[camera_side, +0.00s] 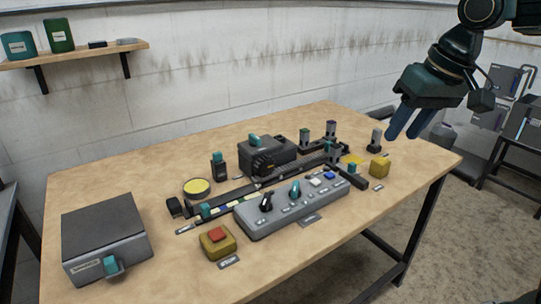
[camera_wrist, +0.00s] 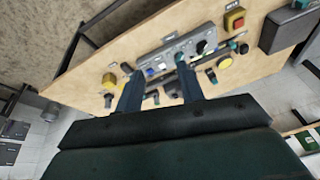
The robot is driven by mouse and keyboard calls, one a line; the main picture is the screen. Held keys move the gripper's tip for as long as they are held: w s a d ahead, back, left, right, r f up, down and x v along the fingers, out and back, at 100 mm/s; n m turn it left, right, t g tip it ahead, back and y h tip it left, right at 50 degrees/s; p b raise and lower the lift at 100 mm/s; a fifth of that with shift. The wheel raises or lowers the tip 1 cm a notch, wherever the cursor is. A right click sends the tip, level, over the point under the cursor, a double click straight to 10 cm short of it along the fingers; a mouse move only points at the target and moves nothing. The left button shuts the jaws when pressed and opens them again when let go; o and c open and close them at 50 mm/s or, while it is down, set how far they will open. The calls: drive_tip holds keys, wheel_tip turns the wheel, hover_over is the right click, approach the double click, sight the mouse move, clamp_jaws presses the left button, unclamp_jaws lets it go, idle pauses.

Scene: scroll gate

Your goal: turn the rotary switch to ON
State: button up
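A grey control panel (camera_side: 290,207) sits on the wooden table near its front edge. On its left end is a black rotary knob (camera_side: 266,201), with a teal lever or knob (camera_side: 295,190) beside it. Which one is the rotary switch I cannot tell for sure, as the labels are too small to read. The panel (camera_wrist: 173,51) and its black knob (camera_wrist: 201,46) also show in the wrist view. My gripper (camera_side: 402,134) is open and empty, high above the table's right end, well apart from the panel. Its two fingers (camera_wrist: 158,75) also show spread in the wrist view.
White and blue (camera_side: 329,175) buttons sit on the panel's right. A red stop button on a yellow box (camera_side: 217,240) stands left of it, a yellow block (camera_side: 379,167) to the right. Behind are a dark track and a dark machine (camera_side: 267,154). A grey box (camera_side: 105,240) stands front left.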

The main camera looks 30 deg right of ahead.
drive_tip(key=w+a+m+g, duration=0.1)
drive_tip(key=w+a+m, duration=0.1)
drive_tip(key=w, duration=0.6)
drive_tip(key=m+g, duration=0.3)
drive_tip(key=m, duration=0.1)
hover_over(266, 198)
wheel_tip(266, 198, down, 13)
drive_tip(key=shift+f, duration=0.1)
wheel_tip(266, 198, down, 14)
drive_tip(key=shift+r, duration=0.2)
clamp_jaws()
